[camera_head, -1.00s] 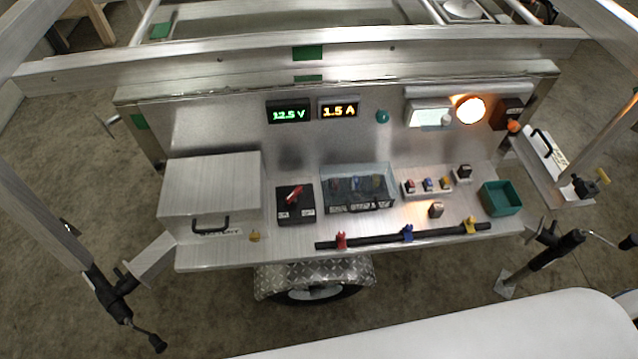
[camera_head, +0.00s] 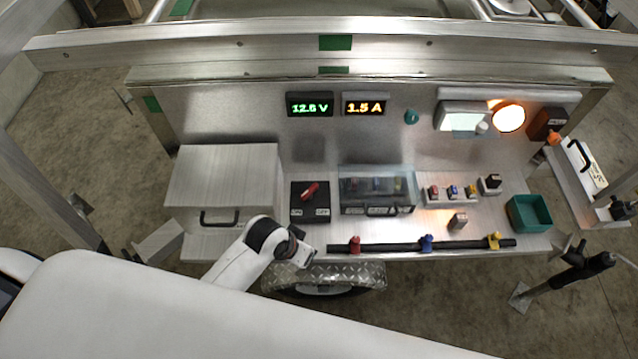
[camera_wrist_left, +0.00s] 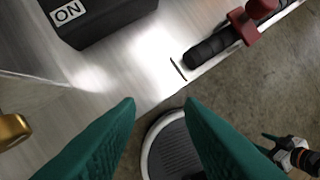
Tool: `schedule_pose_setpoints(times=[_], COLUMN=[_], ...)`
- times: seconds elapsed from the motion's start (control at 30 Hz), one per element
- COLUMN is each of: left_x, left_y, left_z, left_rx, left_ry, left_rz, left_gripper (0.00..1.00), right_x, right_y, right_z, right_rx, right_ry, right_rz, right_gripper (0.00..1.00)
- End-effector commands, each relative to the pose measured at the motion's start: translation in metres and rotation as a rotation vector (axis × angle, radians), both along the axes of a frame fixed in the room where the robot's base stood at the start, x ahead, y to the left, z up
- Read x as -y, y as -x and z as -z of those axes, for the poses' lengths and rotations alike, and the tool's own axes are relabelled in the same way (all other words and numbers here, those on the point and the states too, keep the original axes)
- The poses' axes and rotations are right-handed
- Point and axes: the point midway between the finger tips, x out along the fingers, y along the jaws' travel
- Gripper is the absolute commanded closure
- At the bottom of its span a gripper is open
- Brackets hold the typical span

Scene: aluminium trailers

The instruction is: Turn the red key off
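The red key (camera_head: 310,191) sits on top of a black switch box (camera_head: 310,214) on the metal shelf, lying slantwise with one end toward the upper right. White labels are at the box's front corners. In the left wrist view the box (camera_wrist_left: 105,25) shows an "ON" label, but the key is out of frame. My left gripper (camera_wrist_left: 160,102) is open and empty, its green fingers apart over the shelf's front edge. In the head view its arm ends just in front of the box, with the fingers mostly hidden. My right gripper is not in view.
A closed metal box (camera_head: 222,178) stands left of the switch. A clear-covered case (camera_head: 377,190) stands to its right. A black bar (camera_head: 390,246) with red, blue and yellow clips runs along the front edge. A green bin (camera_head: 528,212) is at the right. Lit displays (camera_head: 310,104) are above.

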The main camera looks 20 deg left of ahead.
Motion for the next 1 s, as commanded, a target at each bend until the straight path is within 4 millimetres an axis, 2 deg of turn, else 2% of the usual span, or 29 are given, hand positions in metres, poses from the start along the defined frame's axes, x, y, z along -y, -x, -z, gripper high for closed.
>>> schedule_pose_setpoints(times=[0.33, 0.53, 0.67, 0.8, 1.0], left_x=[0.045, 0.057, 0.043, 0.014, -0.019], left_y=[-0.053, -0.092, -0.119, -0.144, -0.163], left_z=[-0.032, -0.061, -0.083, -0.108, -0.134], left_rx=[-0.005, -0.054, -0.114, -0.181, -0.24], left_ry=[0.056, 0.019, -0.058, -0.152, -0.23], left_rz=[0.144, 0.255, 0.29, 0.271, 0.219], left_gripper=[0.65, 0.65, 0.65, 0.65, 0.65], right_x=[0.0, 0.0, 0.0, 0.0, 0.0], right_y=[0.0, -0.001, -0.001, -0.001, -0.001], right_z=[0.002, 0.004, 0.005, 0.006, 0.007], right_rx=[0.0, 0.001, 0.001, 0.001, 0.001], right_ry=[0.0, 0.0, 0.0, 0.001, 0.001], right_rz=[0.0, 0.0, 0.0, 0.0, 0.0], right_gripper=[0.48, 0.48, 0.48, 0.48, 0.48])
